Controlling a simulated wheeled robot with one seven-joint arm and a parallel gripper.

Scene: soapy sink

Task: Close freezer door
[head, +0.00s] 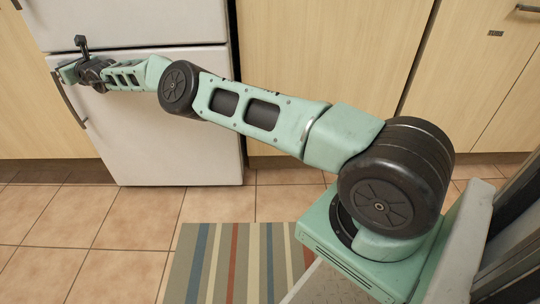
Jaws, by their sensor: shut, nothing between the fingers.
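A white fridge-freezer (190,140) stands at the back left, with an upper door (140,20) and a lower door (165,135) split by a thin dark seam. A dark vertical handle (70,100) is on the left side of the lower door. No gap wider than the seam shows at either door, and I cannot tell which one is the freezer's. My gripper (62,72) is shut and empty, at the upper left of the lower door by the top of the handle. I cannot tell whether it touches the door. My arm hides part of the lower door.
Light wood cabinets (310,45) stand right of the fridge-freezer, and another wood panel (35,110) is on its left. A striped rug (235,265) lies at the bottom middle.

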